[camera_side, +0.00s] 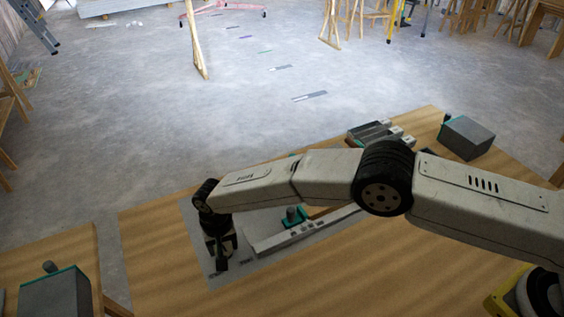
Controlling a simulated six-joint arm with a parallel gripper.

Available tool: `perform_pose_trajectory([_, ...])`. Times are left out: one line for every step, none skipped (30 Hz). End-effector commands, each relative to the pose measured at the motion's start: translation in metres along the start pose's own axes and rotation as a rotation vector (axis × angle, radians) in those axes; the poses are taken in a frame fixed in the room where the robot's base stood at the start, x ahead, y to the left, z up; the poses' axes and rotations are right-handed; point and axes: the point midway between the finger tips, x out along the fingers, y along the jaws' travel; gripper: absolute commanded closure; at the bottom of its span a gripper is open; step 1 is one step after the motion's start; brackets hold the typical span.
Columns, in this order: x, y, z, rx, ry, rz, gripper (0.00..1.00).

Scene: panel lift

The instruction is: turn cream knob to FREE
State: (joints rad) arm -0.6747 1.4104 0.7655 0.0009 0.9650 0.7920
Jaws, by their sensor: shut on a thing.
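My gripper (220,259) is dark and points down at the front left part of a grey panel (255,268) on the wooden table. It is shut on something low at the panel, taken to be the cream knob. The fingers hide that knob, and its colour and pointing direction cannot be made out. Small dark lettering sits on the panel beside the fingers, too small to read. A teal-based fixture with a dark round top (292,216) stands further back on the panel, beside a long light grey bar (300,234). My arm covers part of the panel.
Grey blocks (381,133) lie at the table's back. A grey box with a teal edge (467,138) stands at the back right. Another grey box (56,294) stands on a separate wooden surface at the lower left. Bare wood (340,285) lies right of the panel.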

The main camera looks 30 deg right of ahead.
Motion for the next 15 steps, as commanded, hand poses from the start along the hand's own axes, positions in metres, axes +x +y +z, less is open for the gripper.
perform_pose_trajectory([-0.0004,-0.0002,-0.0002,-0.023,0.000,0.000,0.93])
perform_pose_trajectory([-0.0004,-0.0002,-0.0002,-0.038,0.000,0.000,0.93])
perform_pose_trajectory([-0.0004,-0.0003,-0.0003,-0.061,0.000,0.001,0.93])
perform_pose_trajectory([-0.0004,-0.0003,-0.0003,-0.080,0.001,0.001,0.93])
perform_pose_trajectory([-0.0004,-0.0003,-0.0003,-0.100,0.001,0.001,0.93])
perform_pose_trajectory([-0.0004,-0.0003,-0.0003,-0.129,0.001,0.001,0.93])
perform_pose_trajectory([-0.0005,-0.0004,-0.0003,-0.151,0.001,0.001,0.93])
perform_pose_trajectory([-0.0005,-0.0004,-0.0003,-0.174,0.001,0.001,0.93])
perform_pose_trajectory([-0.0005,-0.0004,-0.0004,-0.206,0.001,0.001,0.93])
perform_pose_trajectory([-0.0005,-0.0004,-0.0004,-0.231,0.001,0.001,0.93])
perform_pose_trajectory([-0.0005,-0.0005,-0.0004,-0.257,0.001,0.001,0.93])
perform_pose_trajectory([-0.0005,-0.0005,-0.0004,-0.292,0.001,0.001,0.93])
perform_pose_trajectory([-0.0005,-0.0005,-0.0004,-0.318,0.001,0.001,0.93])
perform_pose_trajectory([-0.0005,-0.0006,-0.0004,-0.344,0.001,0.001,0.93])
perform_pose_trajectory([-0.0005,-0.0006,-0.0004,-0.379,0.001,0.001,0.93])
